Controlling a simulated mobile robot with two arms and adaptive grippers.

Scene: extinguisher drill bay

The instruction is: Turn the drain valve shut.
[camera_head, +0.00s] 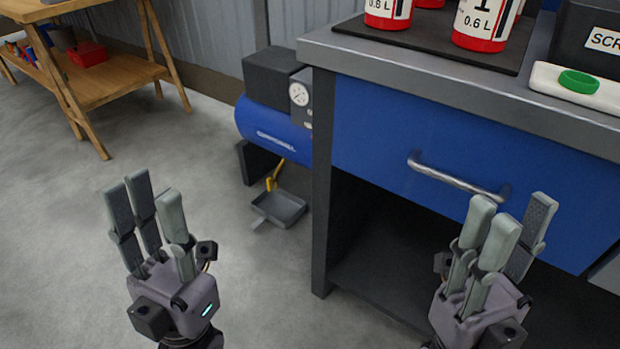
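The drain valve's yellow handle (274,176) hangs below the blue compressor tank (272,135). It slants downward, with its lower end toward the left. The valve body is too small to make out, so I cannot tell whether it is open or shut. A grey tray (280,208) lies on the floor beneath it. My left gripper (149,196) is open and empty, fingers up, in front and to the left of the valve. My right gripper (515,212) is open and empty, in front of the workbench and far to the right of the valve.
The workbench (420,72) with a blue drawer and metal handle (458,178) stands right of the compressor. Red-and-white cylinders (485,22) and a green-topped white object (578,85) are on it. A wooden shelf (110,78) stands back left. The left floor is clear.

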